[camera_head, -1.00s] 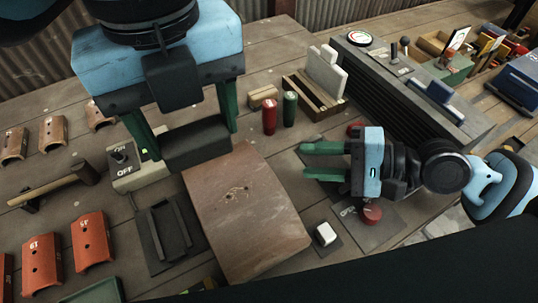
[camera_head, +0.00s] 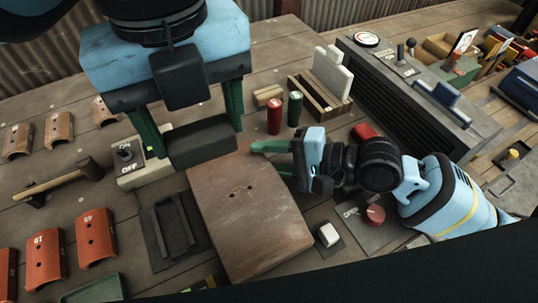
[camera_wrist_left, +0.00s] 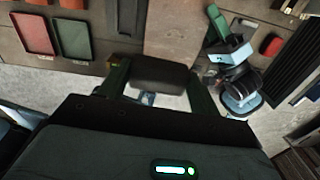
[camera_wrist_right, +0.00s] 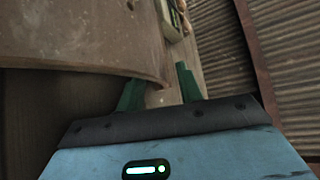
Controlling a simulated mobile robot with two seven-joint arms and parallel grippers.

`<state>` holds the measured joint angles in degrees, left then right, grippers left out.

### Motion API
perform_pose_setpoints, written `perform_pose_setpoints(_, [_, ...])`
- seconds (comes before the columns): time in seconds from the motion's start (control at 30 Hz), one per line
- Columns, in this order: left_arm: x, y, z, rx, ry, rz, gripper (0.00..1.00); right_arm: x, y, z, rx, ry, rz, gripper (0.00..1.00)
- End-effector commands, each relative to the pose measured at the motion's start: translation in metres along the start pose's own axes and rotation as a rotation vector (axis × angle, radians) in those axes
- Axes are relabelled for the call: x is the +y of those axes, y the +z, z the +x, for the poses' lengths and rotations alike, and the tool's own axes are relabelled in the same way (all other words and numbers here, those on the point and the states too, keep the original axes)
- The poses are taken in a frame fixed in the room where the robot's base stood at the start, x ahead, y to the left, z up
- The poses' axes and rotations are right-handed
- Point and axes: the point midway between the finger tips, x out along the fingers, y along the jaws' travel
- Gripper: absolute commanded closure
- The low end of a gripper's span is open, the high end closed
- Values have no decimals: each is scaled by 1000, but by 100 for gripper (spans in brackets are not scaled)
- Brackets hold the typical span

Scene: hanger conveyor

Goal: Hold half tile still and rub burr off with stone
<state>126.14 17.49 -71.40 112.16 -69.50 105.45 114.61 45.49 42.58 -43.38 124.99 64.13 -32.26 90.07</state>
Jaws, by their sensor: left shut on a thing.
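The half tile (camera_head: 246,215) is a large brown curved piece in the middle of the bench, with two small dark holes near its centre. My left gripper (camera_head: 192,138) is shut on a dark grey block, the stone (camera_head: 203,143), at the tile's far left corner in the head view. The stone also shows between the green fingers in the left wrist view (camera_wrist_left: 160,72). My right gripper (camera_head: 262,147) is at the tile's far right edge. Its fingers are apart in the right wrist view (camera_wrist_right: 160,90), with the tile's edge (camera_wrist_right: 120,66) reaching between them; firm contact cannot be told.
An ON/OFF switch box (camera_head: 143,165) stands left of the tile. Red (camera_head: 274,116) and green (camera_head: 295,108) cylinders and a slotted wooden rack (camera_head: 318,97) stand behind. A dark holder (camera_head: 170,232) lies left of the tile, a white block (camera_head: 328,235) to its right.

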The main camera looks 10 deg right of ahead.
Motion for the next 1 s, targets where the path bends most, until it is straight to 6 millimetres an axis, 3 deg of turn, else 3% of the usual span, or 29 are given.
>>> perform_pose_setpoints(0.17, [0, 0, 0, 0, 0, 0, 55, 0, 0, 0, 0, 0, 0, 65])
perform_pose_setpoints(0.43, [0, 0, 0, 0, 0, 0, 55, 0, 0, 0, 0, 0, -1, 100])
perform_pose_setpoints(1.0, [0, 0, 0, 0, 0, 4, 55, 0, 0, 0, 0, 0, 0, 100])
